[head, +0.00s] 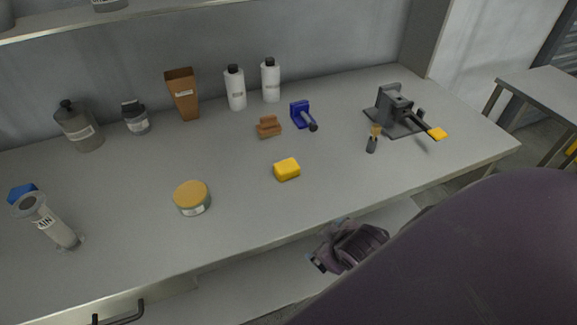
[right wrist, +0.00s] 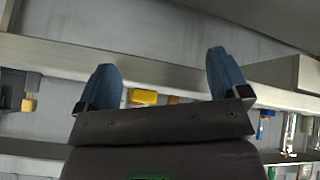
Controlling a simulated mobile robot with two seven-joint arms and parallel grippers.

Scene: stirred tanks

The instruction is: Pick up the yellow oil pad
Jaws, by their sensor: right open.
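The yellow oil pad (head: 287,169) is a small yellow block lying on the grey bench top, right of a round tin. In the right wrist view a yellow block (right wrist: 144,97), likely the same pad, shows between my fingers but well beyond them. My right gripper (right wrist: 165,75) is open with two blue fingertips apart and nothing between them. In the head view my right gripper (head: 318,262) hangs at the bench's front edge, below the top, and is partly hidden. My left gripper is in neither view.
A round tin with a tan lid (head: 192,197) stands left of the pad. Brown blocks (head: 269,127), a blue tool (head: 302,115) and a grey vise (head: 396,110) lie behind and right. White bottles (head: 235,88) stand at the back. The bench around the pad is clear.

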